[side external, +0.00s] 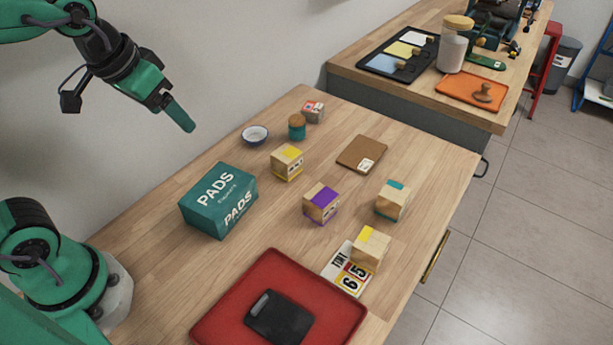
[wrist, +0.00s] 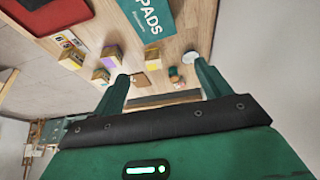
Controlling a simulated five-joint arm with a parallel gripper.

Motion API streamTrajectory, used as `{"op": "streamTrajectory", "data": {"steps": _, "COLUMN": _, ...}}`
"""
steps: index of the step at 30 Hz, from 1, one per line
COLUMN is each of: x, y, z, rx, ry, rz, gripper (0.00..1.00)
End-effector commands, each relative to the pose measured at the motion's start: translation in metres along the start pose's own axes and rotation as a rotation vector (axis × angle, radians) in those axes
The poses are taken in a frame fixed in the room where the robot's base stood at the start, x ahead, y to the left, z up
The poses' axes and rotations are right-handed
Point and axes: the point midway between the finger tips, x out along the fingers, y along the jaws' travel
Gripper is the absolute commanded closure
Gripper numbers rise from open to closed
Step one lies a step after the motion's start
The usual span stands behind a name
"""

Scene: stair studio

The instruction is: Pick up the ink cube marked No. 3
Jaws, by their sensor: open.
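Several wooden cubes with coloured tops stand apart on the near table. In the side view they are a yellow-topped cube (side external: 288,165) behind the teal box, a purple-topped cube (side external: 321,205) mid-table, a teal-topped cube (side external: 392,202) to its right and another yellow-topped cube (side external: 370,251) by a printed card. Their markings are too small to read, so I cannot tell which is No. 3. My gripper (side external: 186,124) is high at the upper left, above the table and away from every cube. The wrist view shows its two fingers (wrist: 161,72) spread with nothing between them.
A teal PADS box (side external: 218,201) stands left of the cubes. A red tray (side external: 225,319) holding a black object is in front. A white bowl (side external: 255,135), a lidded teal jar (side external: 297,128), a small grey-and-red block (side external: 313,112) and a brown board (side external: 361,154) lie behind.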

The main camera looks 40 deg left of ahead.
Motion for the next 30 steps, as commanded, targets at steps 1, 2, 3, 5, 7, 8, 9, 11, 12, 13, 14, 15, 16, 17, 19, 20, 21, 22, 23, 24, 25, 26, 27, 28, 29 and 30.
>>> {"op": "streamTrajectory", "data": {"steps": 1, "x": 0.005, "y": 0.005, "z": -0.008, "rx": 0.005, "ry": -0.019, "rz": 0.005, "gripper": 0.24}}
{"op": "streamTrajectory", "data": {"steps": 2, "x": 0.007, "y": 0.008, "z": -0.012, "rx": 0.006, "ry": -0.029, "rz": 0.007, "gripper": 0.24}}
{"op": "streamTrajectory", "data": {"steps": 3, "x": 0.011, "y": 0.012, "z": -0.018, "rx": 0.007, "ry": -0.040, "rz": 0.010, "gripper": 0.24}}
{"op": "streamTrajectory", "data": {"steps": 5, "x": 0.016, "y": 0.018, "z": -0.025, "rx": 0.009, "ry": -0.057, "rz": 0.014, "gripper": 0.24}}
{"op": "streamTrajectory", "data": {"steps": 7, "x": 0.023, "y": 0.025, "z": -0.034, "rx": 0.011, "ry": -0.078, "rz": 0.018, "gripper": 0.24}}
{"op": "streamTrajectory", "data": {"steps": 8, "x": 0.026, "y": 0.029, "z": -0.038, "rx": 0.012, "ry": -0.087, "rz": 0.020, "gripper": 0.24}}
{"op": "streamTrajectory", "data": {"steps": 9, "x": 0.030, "y": 0.033, "z": -0.043, "rx": 0.013, "ry": -0.098, "rz": 0.022, "gripper": 0.24}}
{"op": "streamTrajectory", "data": {"steps": 11, "x": 0.038, "y": 0.040, "z": -0.050, "rx": 0.017, "ry": -0.116, "rz": 0.024, "gripper": 0.24}}
{"op": "streamTrajectory", "data": {"steps": 12, "x": 0.043, "y": 0.045, "z": -0.054, "rx": 0.018, "ry": -0.129, "rz": 0.025, "gripper": 0.24}}
{"op": "streamTrajectory", "data": {"steps": 13, "x": 0.047, "y": 0.049, "z": -0.058, "rx": 0.018, "ry": -0.136, "rz": 0.026, "gripper": 0.24}}
{"op": "streamTrajectory", "data": {"steps": 14, "x": 0.051, "y": 0.052, "z": -0.061, "rx": 0.020, "ry": -0.146, "rz": 0.027, "gripper": 0.24}}
{"op": "streamTrajectory", "data": {"steps": 15, "x": 0.056, "y": 0.058, "z": -0.065, "rx": 0.023, "ry": -0.157, "rz": 0.027, "gripper": 0.24}}
{"op": "streamTrajectory", "data": {"steps": 16, "x": 0.061, "y": 0.062, "z": -0.068, "rx": 0.023, "ry": -0.166, "rz": 0.027, "gripper": 0.24}}
{"op": "streamTrajectory", "data": {"steps": 17, "x": 0.065, "y": 0.066, "z": -0.071, "rx": 0.024, "ry": -0.174, "rz": 0.028, "gripper": 0.24}}
{"op": "streamTrajectory", "data": {"steps": 19, "x": 0.075, "y": 0.075, "z": -0.076, "rx": 0.028, "ry": -0.194, "rz": 0.028, "gripper": 0.24}}
{"op": "streamTrajectory", "data": {"steps": 20, "x": 0.081, "y": 0.080, "z": -0.079, "rx": 0.029, "ry": -0.204, "rz": 0.028, "gripper": 0.24}}
{"op": "streamTrajectory", "data": {"steps": 21, "x": 0.087, "y": 0.085, "z": -0.082, "rx": 0.031, "ry": -0.215, "rz": 0.027, "gripper": 0.24}}
{"op": "streamTrajectory", "data": {"steps": 22, "x": 0.092, "y": 0.090, "z": -0.084, "rx": 0.033, "ry": -0.223, "rz": 0.027, "gripper": 0.24}}
{"op": "streamTrajectory", "data": {"steps": 23, "x": 0.097, "y": 0.094, "z": -0.086, "rx": 0.034, "ry": -0.231, "rz": 0.027, "gripper": 0.24}}
{"op": "streamTrajectory", "data": {"steps": 24, "x": 0.104, "y": 0.100, "z": -0.088, "rx": 0.036, "ry": -0.243, "rz": 0.025, "gripper": 0.24}}
{"op": "streamTrajectory", "data": {"steps": 25, "x": 0.109, "y": 0.105, "z": -0.089, "rx": 0.038, "ry": -0.251, "rz": 0.025, "gripper": 0.24}}
{"op": "streamTrajectory", "data": {"steps": 26, "x": 0.115, "y": 0.109, "z": -0.091, "rx": 0.039, "ry": -0.260, "rz": 0.024, "gripper": 0.24}}
{"op": "streamTrajectory", "data": {"steps": 27, "x": 0.122, "y": 0.116, "z": -0.093, "rx": 0.042, "ry": -0.271, "rz": 0.022, "gripper": 0.24}}
{"op": "streamTrajectory", "data": {"steps": 28, "x": 0.128, "y": 0.120, "z": -0.093, "rx": 0.044, "ry": -0.279, "rz": 0.021, "gripper": 0.24}}
{"op": "streamTrajectory", "data": {"steps": 29, "x": 0.134, "y": 0.125, "z": -0.095, "rx": 0.045, "ry": -0.288, "rz": 0.020, "gripper": 0.24}}
{"op": "streamTrajectory", "data": {"steps": 30, "x": 0.141, "y": 0.131, "z": -0.095, "rx": 0.047, "ry": -0.299, "rz": 0.017, "gripper": 0.24}}
